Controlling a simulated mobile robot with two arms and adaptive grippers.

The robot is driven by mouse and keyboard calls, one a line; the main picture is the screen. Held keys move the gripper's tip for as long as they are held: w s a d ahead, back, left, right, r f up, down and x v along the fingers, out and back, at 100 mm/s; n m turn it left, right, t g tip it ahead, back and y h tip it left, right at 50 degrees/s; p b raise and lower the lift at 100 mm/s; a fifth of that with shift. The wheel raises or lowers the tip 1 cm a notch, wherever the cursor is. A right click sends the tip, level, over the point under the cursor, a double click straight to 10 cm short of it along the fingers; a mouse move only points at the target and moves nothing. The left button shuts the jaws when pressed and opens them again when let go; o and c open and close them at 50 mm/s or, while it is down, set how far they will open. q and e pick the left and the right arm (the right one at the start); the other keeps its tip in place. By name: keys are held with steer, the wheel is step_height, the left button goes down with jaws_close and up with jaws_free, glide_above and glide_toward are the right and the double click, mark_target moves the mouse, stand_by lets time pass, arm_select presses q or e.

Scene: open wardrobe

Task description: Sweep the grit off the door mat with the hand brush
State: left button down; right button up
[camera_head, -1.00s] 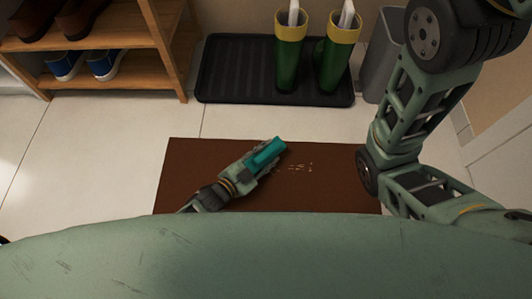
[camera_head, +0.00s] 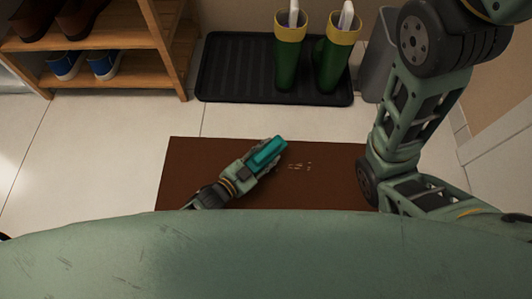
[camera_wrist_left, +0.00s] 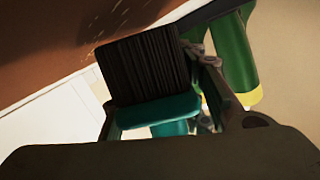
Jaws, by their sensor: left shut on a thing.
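The door mat (camera_head: 190,160) is a dark brown rectangle on the tiled floor, its near edge hidden by my green body. A small patch of pale grit (camera_head: 300,166) lies on it, right of its middle. My left gripper (camera_head: 262,163) is over the mat, just left of the grit, and is shut on the teal hand brush (camera_head: 268,151). In the left wrist view the brush shows its dark bristles (camera_wrist_left: 148,66) and teal body (camera_wrist_left: 160,111), held between the fingers; pale specks of grit lie on the mat beyond. My right gripper is not in view.
A black boot tray (camera_head: 240,70) with green, yellow-topped boots (camera_head: 289,60) stands behind the mat. A wooden shoe rack (camera_head: 167,45) is at the back left, a grey bin (camera_head: 372,75) at the back right. Bare tiles (camera_head: 110,140) lie left of the mat.

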mark_target(252, 161)
arm_select(q)
steer(key=shift+s+d+r+h+p, duration=0.3)
steer(key=shift+s+d+r, duration=0.7)
steer(key=shift+s, duration=0.05)
steer(key=shift+w+a+f, duration=0.15)
steer(key=shift+a, duration=1.15)
steer(key=shift+w+a+f, duration=0.1)
steer(key=shift+w+a, duration=0.05)
steer(key=shift+a, duration=1.1)
steer(key=shift+w+a+f, duration=0.1)
steer(key=shift+a, duration=1.6)
steer(key=shift+w+a+f, duration=0.1)
steer(key=shift+a, duration=1.6)
